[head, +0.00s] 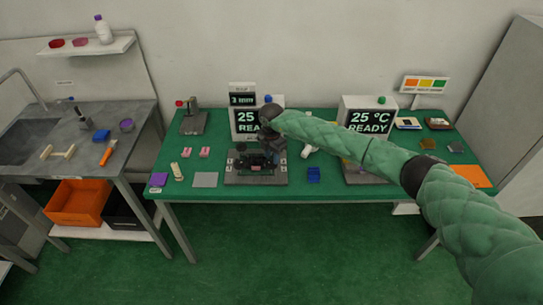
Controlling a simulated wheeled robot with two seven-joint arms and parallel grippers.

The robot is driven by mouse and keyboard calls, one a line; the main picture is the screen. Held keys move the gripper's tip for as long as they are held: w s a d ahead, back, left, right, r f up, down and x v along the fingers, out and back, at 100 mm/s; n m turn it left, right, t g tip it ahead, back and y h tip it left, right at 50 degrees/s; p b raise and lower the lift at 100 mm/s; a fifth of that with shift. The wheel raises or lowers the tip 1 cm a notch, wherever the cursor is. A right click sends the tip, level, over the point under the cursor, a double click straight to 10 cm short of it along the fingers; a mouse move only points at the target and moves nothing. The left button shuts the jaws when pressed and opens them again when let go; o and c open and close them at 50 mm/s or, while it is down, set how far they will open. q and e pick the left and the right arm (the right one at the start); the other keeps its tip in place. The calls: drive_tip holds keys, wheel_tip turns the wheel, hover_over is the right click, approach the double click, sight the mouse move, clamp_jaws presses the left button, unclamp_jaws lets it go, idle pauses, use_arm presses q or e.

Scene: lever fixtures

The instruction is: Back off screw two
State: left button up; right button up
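A dark fixture on a grey base plate (242,180) stands at the middle front of the green table. My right arm comes in from the right in a green sleeve, and its dark gripper (258,163) is over this fixture, low and close to it. I cannot tell whether its fingers touch anything or are apart. Screw two cannot be made out; the gripper and wrist cover much of the fixture. A second fixture on a grey base (362,178) stands to the right, partly behind my arm. My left gripper is not in view.
Two display boxes, left (243,120) and right (383,121), stand behind the fixtures. A blue block (313,174) lies between the bases. A grey plate (205,180) and pink pieces (204,152) lie left. A sink bench (75,150) stands further left.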

drive_tip(key=shift+f+p, duration=0.3)
drive_tip(key=shift+f, duration=0.7)
